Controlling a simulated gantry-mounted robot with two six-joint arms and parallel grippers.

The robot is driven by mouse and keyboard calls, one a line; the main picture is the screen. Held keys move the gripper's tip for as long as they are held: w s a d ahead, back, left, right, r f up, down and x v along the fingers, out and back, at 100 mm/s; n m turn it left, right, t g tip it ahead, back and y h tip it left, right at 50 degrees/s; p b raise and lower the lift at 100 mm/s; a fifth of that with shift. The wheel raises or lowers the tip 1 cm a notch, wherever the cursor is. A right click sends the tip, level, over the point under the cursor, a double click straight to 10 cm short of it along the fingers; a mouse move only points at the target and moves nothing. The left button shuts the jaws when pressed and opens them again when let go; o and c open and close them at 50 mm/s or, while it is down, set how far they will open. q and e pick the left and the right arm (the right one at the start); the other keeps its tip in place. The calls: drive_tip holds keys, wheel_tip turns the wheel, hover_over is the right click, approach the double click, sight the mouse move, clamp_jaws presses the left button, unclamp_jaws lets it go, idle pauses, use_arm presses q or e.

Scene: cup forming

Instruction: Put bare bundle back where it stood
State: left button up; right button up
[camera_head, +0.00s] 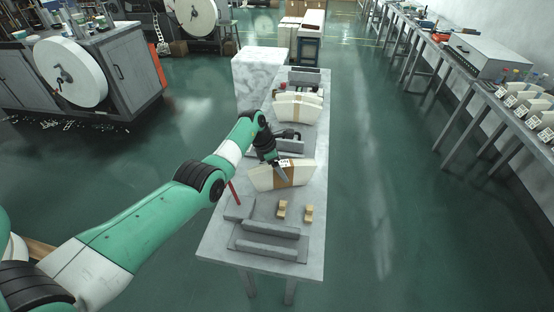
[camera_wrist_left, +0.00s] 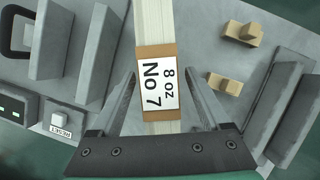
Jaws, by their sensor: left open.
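A bundle of cream paper blanks (camera_head: 262,179) with a brown band stands on the grey table in the head view, between the front and middle grey fixtures. In the left wrist view the bundle (camera_wrist_left: 153,25) carries a white label reading "8 oz No 7" on its band (camera_wrist_left: 153,52), so it does not look bare. My left gripper (camera_head: 283,172) is at the bundle's top. In the wrist view its open fingers (camera_wrist_left: 163,88) lie on either side of the banded bundle, with gaps visible. My right gripper is in neither view.
Two small wooden blocks (camera_head: 282,210) (camera_head: 308,213) lie before the bundle. A grey slotted fixture (camera_head: 270,246) is at the table's front. More banded bundles (camera_head: 297,108) stand farther back. The wrist view shows a RESET button box (camera_wrist_left: 61,122).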

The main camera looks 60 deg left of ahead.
use_arm(q)
drive_tip(key=p+v, duration=0.5)
drive_tip(key=v, duration=0.6)
